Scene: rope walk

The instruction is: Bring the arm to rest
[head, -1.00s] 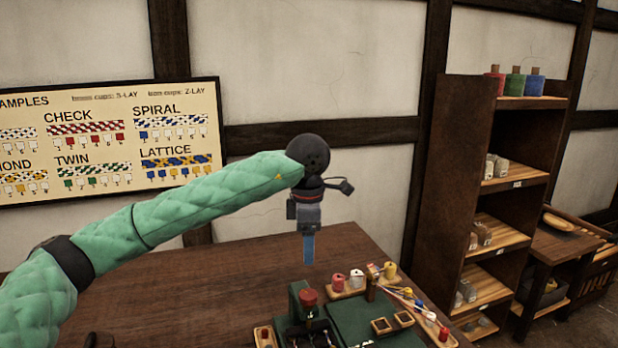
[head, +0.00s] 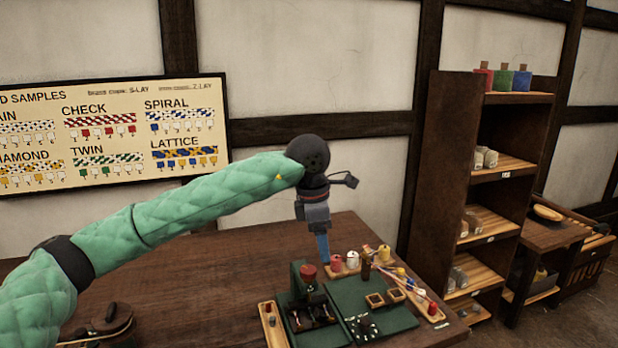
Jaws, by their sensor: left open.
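My left arm, in a green quilted sleeve, reaches in from the left of the head view. My left gripper (head: 322,247) hangs from its dark wrist and points down, with a blue finger showing above the far part of the table (head: 190,290). It is open, and I see nothing held in it. Its tip appears just behind the green board and left of the spools, clear of the tabletop as far as I can tell. My right gripper is out of view.
A green board (head: 385,303) with a red-knobbed device (head: 308,270) stands on the table. Spools (head: 352,260) stand on a wooden strip behind it. A dark shelf (head: 446,180) stands at right. A samples poster (head: 110,135) hangs on the wall. The table's left part is mostly bare.

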